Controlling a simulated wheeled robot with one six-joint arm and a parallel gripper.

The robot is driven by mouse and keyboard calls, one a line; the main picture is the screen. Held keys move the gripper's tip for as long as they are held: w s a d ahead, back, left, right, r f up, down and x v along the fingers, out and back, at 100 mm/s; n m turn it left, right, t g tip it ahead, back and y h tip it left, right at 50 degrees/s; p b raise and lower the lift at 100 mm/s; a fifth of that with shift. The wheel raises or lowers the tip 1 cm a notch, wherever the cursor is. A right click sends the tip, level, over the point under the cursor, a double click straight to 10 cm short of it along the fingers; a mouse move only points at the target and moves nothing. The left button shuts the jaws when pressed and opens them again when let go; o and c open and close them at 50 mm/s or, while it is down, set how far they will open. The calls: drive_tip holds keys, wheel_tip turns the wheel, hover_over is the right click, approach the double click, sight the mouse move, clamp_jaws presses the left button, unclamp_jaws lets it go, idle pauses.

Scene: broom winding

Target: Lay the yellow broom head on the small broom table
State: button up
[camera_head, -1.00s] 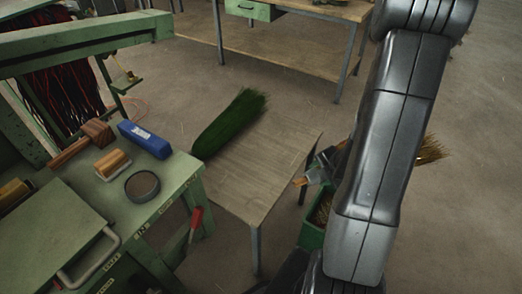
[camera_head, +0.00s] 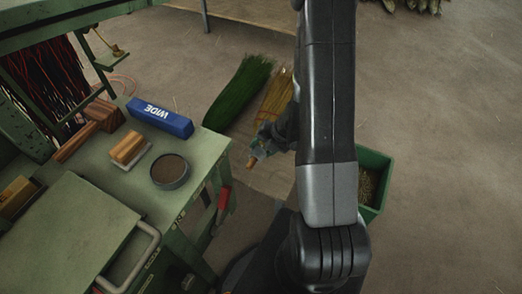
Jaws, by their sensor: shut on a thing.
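The yellow broom head (camera_head: 277,97) is over the small broom table (camera_head: 262,180), side by side with the green broom head (camera_head: 241,92). Its bristles point to the back, and an orange-brown stub shows at its near end. My gripper (camera_head: 268,142) is shut on the yellow broom head near that end. My own arm hides its right side. I cannot tell whether it touches the table top. The green broom head lies on the left part of the table. Much of the table is hidden by my arm and the bench.
A green workbench (camera_head: 85,185) on the left holds a blue box (camera_head: 160,117), a wooden brush block (camera_head: 128,147) and a round tin (camera_head: 170,171). A red-handled tool (camera_head: 223,205) hangs at its side. A green bin (camera_head: 374,182) stands right of my arm. The floor at right is clear.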

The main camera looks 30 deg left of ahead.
drive_tip(key=shift+f+b, duration=0.65)
drive_tip(key=shift+f, duration=1.9)
drive_tip(key=o, duration=0.9)
drive_tip(key=p+v, duration=0.4)
drive_tip(key=v, duration=0.8)
drive_tip(key=shift+d+p, duration=0.1)
drive_tip(key=shift+p, duration=0.3)
